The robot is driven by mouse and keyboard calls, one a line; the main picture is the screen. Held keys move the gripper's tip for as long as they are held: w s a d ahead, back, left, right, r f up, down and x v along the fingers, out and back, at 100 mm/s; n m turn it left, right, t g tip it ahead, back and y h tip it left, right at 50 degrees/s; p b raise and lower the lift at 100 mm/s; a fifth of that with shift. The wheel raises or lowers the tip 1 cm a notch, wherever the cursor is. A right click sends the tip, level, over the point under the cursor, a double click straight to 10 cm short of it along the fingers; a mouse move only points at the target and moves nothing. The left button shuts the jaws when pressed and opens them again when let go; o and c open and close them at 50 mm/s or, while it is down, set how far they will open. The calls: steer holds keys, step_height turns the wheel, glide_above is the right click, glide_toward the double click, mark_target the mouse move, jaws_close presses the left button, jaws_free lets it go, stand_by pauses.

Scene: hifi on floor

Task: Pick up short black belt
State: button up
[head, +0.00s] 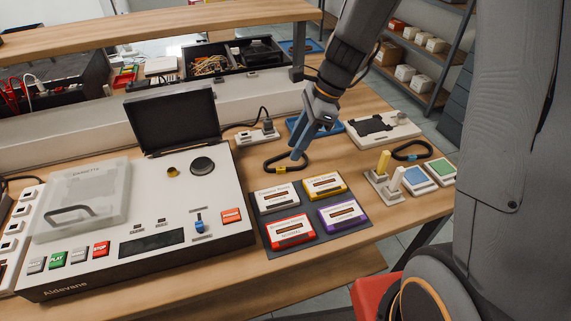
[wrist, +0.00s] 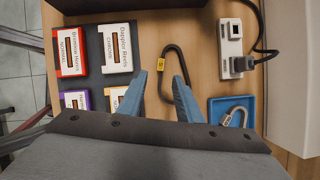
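A black belt loop (head: 271,165) with a yellow tag lies on the wooden table beside the white player. It also shows in the wrist view (wrist: 177,53), where its near part runs close to my finger tips. My gripper (head: 299,154) points down at this belt and is open, with its blue fingers apart in the wrist view (wrist: 158,78). I see nothing held, and I cannot tell whether the fingers touch the belt. I cannot tell from these views which is the short one.
A dark mat (head: 308,207) with several labelled cassettes lies in front of the belt. The white player (head: 190,220) with its raised lid stands left. A power strip (head: 257,137) and a blue tray (wrist: 216,105) are behind; the tray holds a grey hook-shaped item.

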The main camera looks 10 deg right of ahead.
mark_target(283, 168)
steer(key=shift+p+x, duration=0.5)
steer(key=shift+x, duration=3.1)
steer(key=shift+c, duration=0.3)
jaws_close()
